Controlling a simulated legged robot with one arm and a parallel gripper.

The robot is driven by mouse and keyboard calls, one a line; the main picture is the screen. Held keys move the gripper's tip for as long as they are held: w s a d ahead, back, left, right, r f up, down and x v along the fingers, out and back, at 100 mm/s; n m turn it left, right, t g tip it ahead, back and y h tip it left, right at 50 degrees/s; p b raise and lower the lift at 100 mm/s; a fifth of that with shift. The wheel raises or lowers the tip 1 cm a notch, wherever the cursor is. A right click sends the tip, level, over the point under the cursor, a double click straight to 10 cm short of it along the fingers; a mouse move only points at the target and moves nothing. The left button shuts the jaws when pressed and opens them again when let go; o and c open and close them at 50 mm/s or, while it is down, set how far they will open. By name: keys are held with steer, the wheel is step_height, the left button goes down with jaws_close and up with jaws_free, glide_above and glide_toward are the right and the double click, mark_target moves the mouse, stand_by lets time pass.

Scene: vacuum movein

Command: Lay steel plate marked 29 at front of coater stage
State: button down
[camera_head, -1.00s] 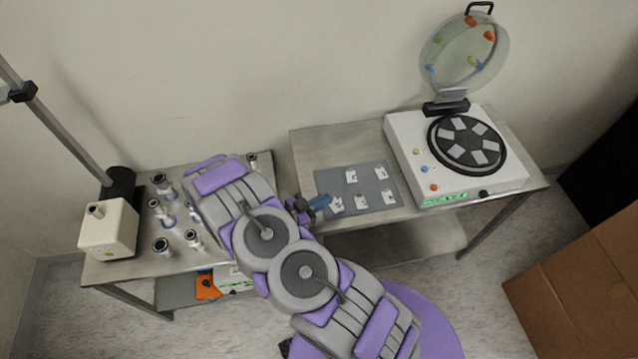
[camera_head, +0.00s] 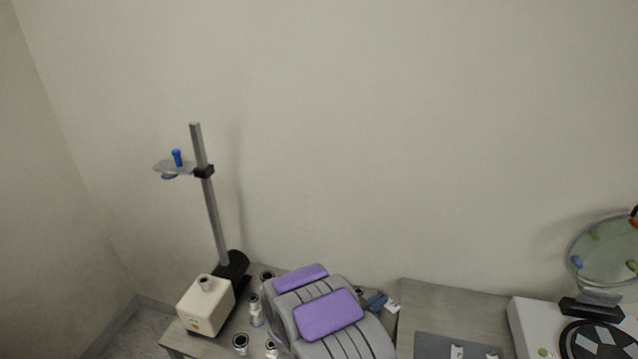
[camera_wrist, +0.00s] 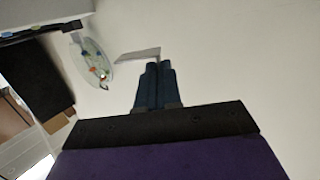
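My gripper (camera_head: 379,300) shows in the head view just past my arm, near the wall side of the tables. Its blue fingers are shut on a small pale plate (camera_head: 393,307). In the wrist view my gripper (camera_wrist: 159,68) has its fingers close together, with the thin grey plate (camera_wrist: 138,56) sticking out to the left at the tips. I cannot read the plate's mark. The coater stage (camera_head: 567,342), a black disc with pale squares on it, is at the lower right of the head view, partly cut off. Its front is out of frame.
The clear coater lid (camera_head: 597,255) stands open behind the stage. A grey mat (camera_head: 430,346) with other small plates lies left of the coater.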

step_height(320, 180, up, 25)
steer(key=w+a+n+t+y, duration=0.2)
steer(key=n+t+y, duration=0.3)
steer(key=y, duration=0.3)
steer(key=shift+w+n, duration=0.35)
steer(key=shift+n, duration=0.55)
steer(key=shift+a, duration=0.1)
